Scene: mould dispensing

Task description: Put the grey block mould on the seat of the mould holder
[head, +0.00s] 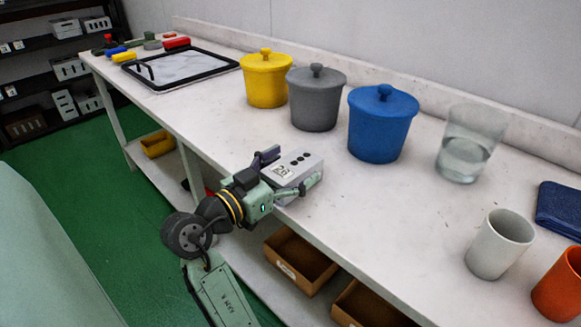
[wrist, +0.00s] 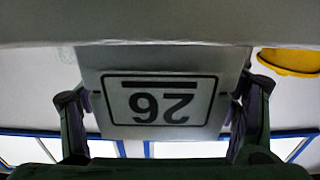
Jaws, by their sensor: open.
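The grey block mould (head: 306,168) sits near the front edge of the table in the head view, with dark round marks on its top and a label on its side. In the wrist view the mould (wrist: 200,130) shows a label reading 26, upside down. My gripper (head: 288,172) is open, with one finger on each side of the mould. In the wrist view my gripper (wrist: 162,100) shows a finger near each side of the mould; contact is not clear. I cannot clearly pick out the mould holder or its seat.
Yellow (head: 266,82), grey (head: 315,100) and blue (head: 379,128) lidded pots stand behind the mould. A glass of water (head: 467,150), a white cup (head: 499,244) and an orange cup (head: 560,285) stand right. A black-framed panel (head: 178,84) lies left; table between is clear.

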